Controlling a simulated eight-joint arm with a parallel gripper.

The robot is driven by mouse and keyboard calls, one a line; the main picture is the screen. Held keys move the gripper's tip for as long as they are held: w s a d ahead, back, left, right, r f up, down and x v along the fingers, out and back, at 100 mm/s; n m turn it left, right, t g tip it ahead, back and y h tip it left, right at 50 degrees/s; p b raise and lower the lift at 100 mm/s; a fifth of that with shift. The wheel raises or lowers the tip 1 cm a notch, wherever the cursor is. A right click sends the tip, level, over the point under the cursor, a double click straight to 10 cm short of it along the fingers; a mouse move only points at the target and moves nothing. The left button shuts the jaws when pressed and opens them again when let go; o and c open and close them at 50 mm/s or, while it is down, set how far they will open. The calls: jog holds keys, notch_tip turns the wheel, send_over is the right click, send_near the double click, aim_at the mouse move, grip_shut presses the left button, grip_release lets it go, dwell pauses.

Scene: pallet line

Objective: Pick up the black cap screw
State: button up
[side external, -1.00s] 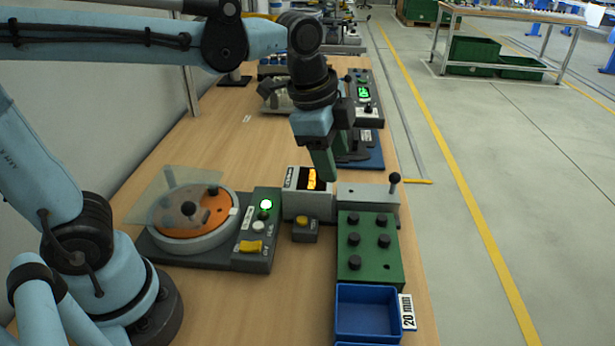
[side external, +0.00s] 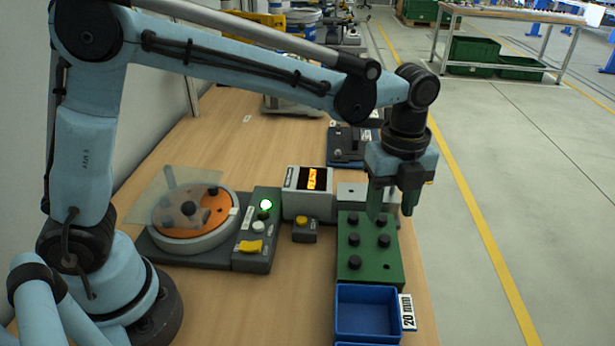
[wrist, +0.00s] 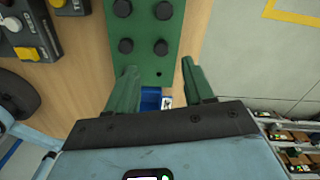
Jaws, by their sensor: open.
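Several black cap screws stand upright in a green block (side external: 370,270); one is at the front left (side external: 355,262) and another at the middle right (side external: 384,241). In the wrist view, one black cap screw (wrist: 160,47) shows just beyond the gap between my fingers and another (wrist: 125,46) beside it. My gripper (side external: 391,212) is open and empty, pointing down above the back right part of the green block. In the wrist view my gripper's green fingers (wrist: 158,68) stand apart, with nothing between the tips. The left finger overlaps the block's edge in the side view.
A blue bin (side external: 368,312) with a 20 mm label stands in front of the block. A grey display box (side external: 308,205) and a yellow-button box (side external: 304,230) stand left of it. A rotary plate unit (side external: 193,212) is farther left. The table's right edge is close.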

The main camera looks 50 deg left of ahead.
aim_at(385, 237)
jog(key=shift+w+f, duration=0.1)
jog(key=shift+f, duration=3.2)
grip_shut()
